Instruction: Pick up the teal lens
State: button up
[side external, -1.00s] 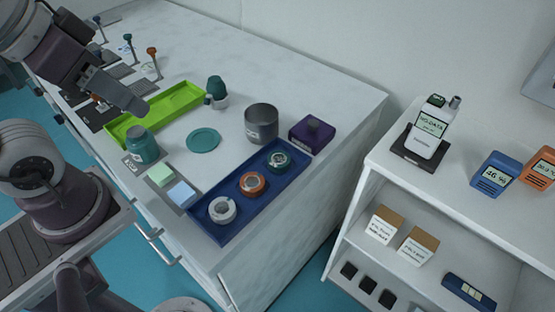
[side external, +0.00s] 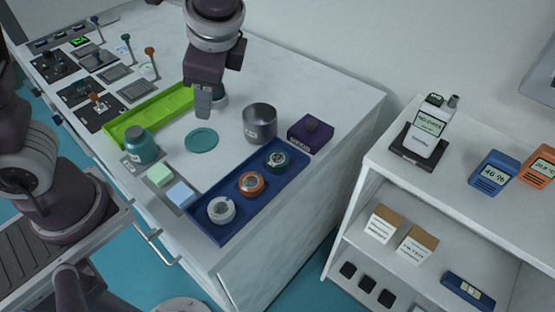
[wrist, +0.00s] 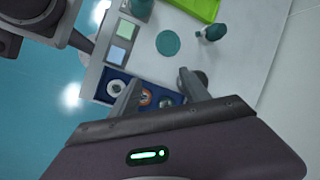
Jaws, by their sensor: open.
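The teal lens (side external: 278,159), a dark teal ring-shaped piece, lies in the far right end of the blue tray (side external: 214,231). An orange ring (side external: 251,184) and a white ring (side external: 221,209) lie beside it in the same tray. My gripper (side external: 204,108) is open and empty, pointing down above the table, to the left of and behind the tray. In the wrist view, the teal lens (wrist: 166,101) shows between the open fingers (wrist: 157,92), partly cut off by the gripper body, and well beyond the fingertips.
A grey metal cup (side external: 260,123) and a purple box (side external: 311,133) stand close behind the tray. A flat teal disc (side external: 201,140), a teal jar (side external: 141,146) and a green tray (side external: 122,127) lie to the left. A teal-topped object (wrist: 213,33) shows in the wrist view.

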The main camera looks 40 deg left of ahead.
jog(key=w+d+f+m+y, duration=0.4)
jog(key=w+d+f+m, duration=0.15)
jog(key=f, duration=0.25)
jog(key=m+t+y, duration=0.3)
jog(key=m+t, duration=0.2)
jog(key=m, duration=0.2)
send_near(277, 156)
jog(key=shift+a+f, duration=0.2)
jog(key=shift+a, duration=0.35)
jog(key=shift+w+a+f+m, duration=0.2)
jog(key=shift+f+m, duration=0.05)
jog(key=x, duration=0.6)
jog(key=shift+w+a+f, duration=0.1)
jog(key=shift+w, duration=0.1)
jog(key=c, duration=1)
jog(key=shift+c, duration=0.2)
